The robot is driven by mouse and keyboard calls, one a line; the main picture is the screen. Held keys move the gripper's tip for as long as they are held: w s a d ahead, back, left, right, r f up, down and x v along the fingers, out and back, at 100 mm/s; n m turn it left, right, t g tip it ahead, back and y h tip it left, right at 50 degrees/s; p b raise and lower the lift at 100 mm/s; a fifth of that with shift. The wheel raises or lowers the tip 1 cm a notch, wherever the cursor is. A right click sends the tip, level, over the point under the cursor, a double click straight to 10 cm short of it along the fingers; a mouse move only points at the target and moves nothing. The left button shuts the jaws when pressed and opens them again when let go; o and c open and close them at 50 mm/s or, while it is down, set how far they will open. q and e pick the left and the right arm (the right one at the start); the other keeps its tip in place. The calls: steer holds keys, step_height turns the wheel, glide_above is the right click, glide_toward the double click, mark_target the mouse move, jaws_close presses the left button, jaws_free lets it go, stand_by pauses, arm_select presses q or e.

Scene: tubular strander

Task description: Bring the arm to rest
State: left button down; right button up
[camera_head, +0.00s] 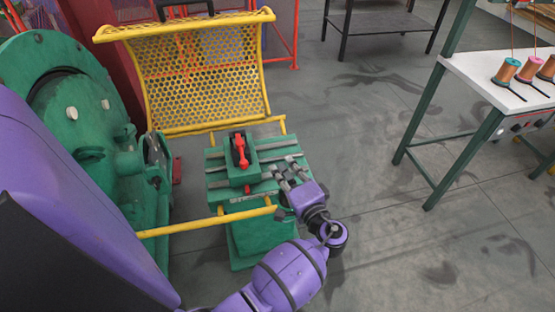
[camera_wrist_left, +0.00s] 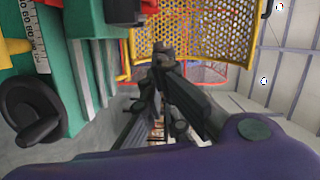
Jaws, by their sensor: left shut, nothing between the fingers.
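My left arm is purple and comes up from the bottom of the head view. My left gripper (camera_head: 288,169) is grey and shut with nothing in it. It is over the right side of the green machine carriage (camera_head: 262,222), beside the grey rails on its top; whether it touches them I cannot tell. A red lever (camera_head: 240,150) stands on the carriage, left of the gripper. In the left wrist view the shut gripper (camera_wrist_left: 163,52) points toward the yellow mesh guard (camera_wrist_left: 222,28). My right gripper is not in view.
The raised yellow mesh guard (camera_head: 200,75) stands behind the carriage, with a yellow bar (camera_head: 205,222) in front. A large green machine housing (camera_head: 60,110) is at left. A white-topped table (camera_head: 480,75) with spools (camera_head: 505,72) is at right. The floor (camera_head: 370,170) between is clear.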

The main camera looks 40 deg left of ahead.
arm_select(q)
steer(key=v, duration=0.3)
steer(key=shift+w+d, duration=0.1)
steer(key=shift+d, duration=0.2)
